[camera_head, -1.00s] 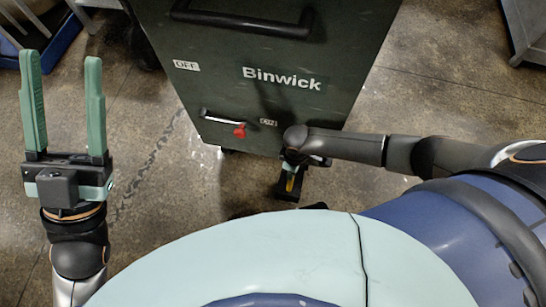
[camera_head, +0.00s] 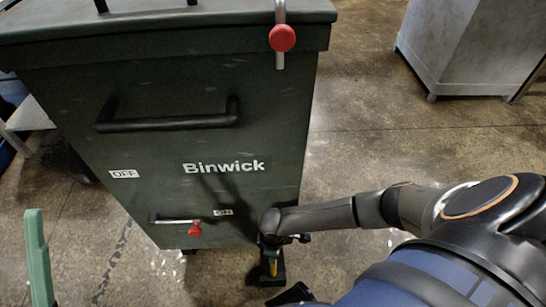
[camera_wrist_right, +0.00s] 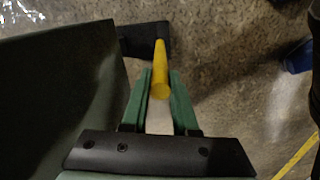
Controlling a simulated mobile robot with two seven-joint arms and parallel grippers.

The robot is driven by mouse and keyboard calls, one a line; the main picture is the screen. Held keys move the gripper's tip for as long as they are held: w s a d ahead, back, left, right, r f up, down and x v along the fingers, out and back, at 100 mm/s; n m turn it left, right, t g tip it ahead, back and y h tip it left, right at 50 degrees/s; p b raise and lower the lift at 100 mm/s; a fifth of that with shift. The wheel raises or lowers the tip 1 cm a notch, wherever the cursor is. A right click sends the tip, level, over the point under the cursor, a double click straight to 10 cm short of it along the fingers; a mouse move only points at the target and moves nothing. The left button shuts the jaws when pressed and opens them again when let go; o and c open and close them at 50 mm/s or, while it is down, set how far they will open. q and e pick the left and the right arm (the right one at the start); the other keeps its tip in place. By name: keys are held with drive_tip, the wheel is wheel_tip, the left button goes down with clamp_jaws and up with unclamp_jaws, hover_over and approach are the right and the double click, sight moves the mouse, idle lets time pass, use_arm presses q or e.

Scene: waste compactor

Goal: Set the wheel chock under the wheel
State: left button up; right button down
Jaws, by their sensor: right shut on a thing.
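My right gripper (camera_head: 272,250) is shut on the yellow handle (camera_wrist_right: 161,70) of the black wheel chock (camera_wrist_right: 138,40), beside the lower right corner of the dark green Binwick compactor (camera_head: 150,150). The black chock also shows below my right wrist in the head view (camera_head: 272,278). I cannot tell whether it touches the floor. In the wrist view the chock's left end meets the edge of the green body. The wheel is not clearly visible under the compactor. My left gripper (camera_head: 38,258) shows only one green finger at the left edge, with no second finger against it.
The compactor has a black bar handle (camera_head: 170,122), a red-knobbed lever (camera_head: 195,229) low on the front and another red knob (camera_head: 282,38) on top. A grey cabinet (camera_head: 470,45) stands at back right. Concrete floor (camera_head: 350,150) is clear between them.

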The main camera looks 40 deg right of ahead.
drive_tip(key=shift+w, duration=0.15)
use_arm(q)
drive_tip(key=shift+r, duration=0.1)
use_arm(e)
drive_tip(key=c, duration=0.7)
unclamp_jaws()
drive_tip(key=shift+f, duration=0.1)
wheel_tip(320, 180, up, 11)
drive_tip(key=p, duration=0.6)
drive_tip(key=shift+r+p, duration=0.45)
drive_tip(key=shift+r, duration=0.2)
use_arm(q)
wheel_tip(320, 180, up, 7)
drive_tip(key=shift+s+a+r, duration=0.15)
drive_tip(key=shift+a, duration=0.3)
drive_tip(key=shift+t, duration=0.3)
use_arm(e)
drive_tip(key=shift+s, duration=0.2)
